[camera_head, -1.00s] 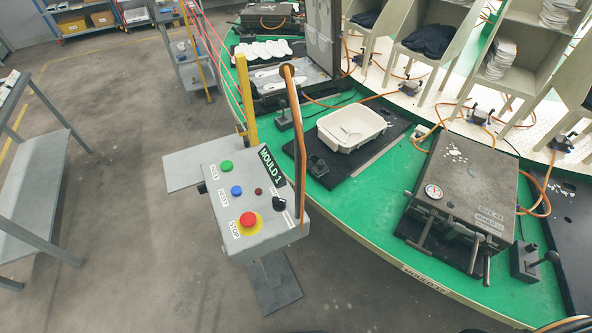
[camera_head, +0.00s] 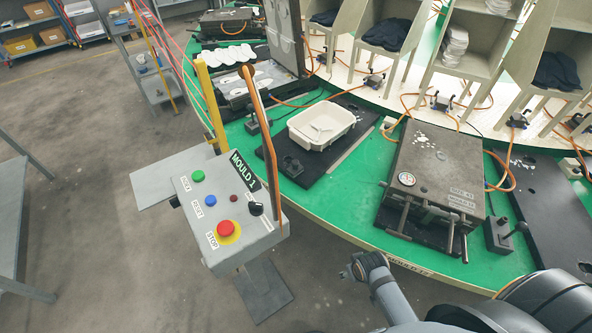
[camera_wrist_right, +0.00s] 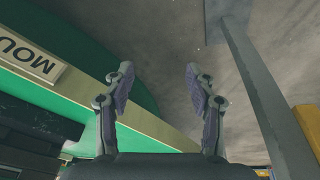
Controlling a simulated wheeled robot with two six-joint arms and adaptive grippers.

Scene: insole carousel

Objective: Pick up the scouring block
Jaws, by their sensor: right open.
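I cannot make out a scouring block for certain in either view. A cream tub (camera_head: 300,134) stands on a black plate on the green carousel, with a small pale piece (camera_head: 322,124) inside that is too small to identify. My right gripper (camera_head: 352,270) is in front of the carousel's edge, to the right of the control box. In the right wrist view my right gripper (camera_wrist_right: 158,84) is open, with nothing between its fingers; the floor and green edge lie beyond. My left gripper is not in view.
The grey control box (camera_head: 222,212) with its post stands at the carousel's near edge. A closed grey mould (camera_head: 437,165) with levers sits on the green carousel top (camera_head: 330,196). Cream shelves with dark and white stacks stand behind. Open floor (camera_head: 90,240) lies left.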

